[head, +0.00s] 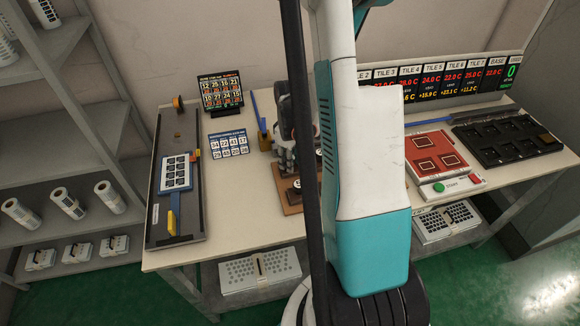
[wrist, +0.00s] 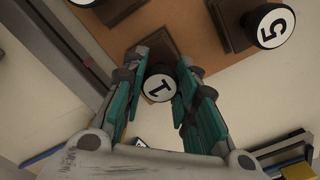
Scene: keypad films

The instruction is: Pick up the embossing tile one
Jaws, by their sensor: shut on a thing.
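The embossing tile one (wrist: 158,88) shows in the wrist view as a round white-topped knob marked 1 on a dark square base. My gripper (wrist: 165,70) has its two teal fingers closed on either side of this knob. The tile is at the edge of a brown wooden rack (wrist: 185,28); I cannot tell whether its base is still touching the rack. In the head view my gripper (head: 285,163) is at the rack (head: 290,206), and tile one is hidden there by the gripper and arm.
A tile with a knob marked 5 (wrist: 271,26) sits close by on the rack. On the table, a long dark tray (head: 160,220) lies left, a red-topped press (head: 437,157) and a black slotted tray (head: 500,140) lie right. My arm blocks the middle of the head view.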

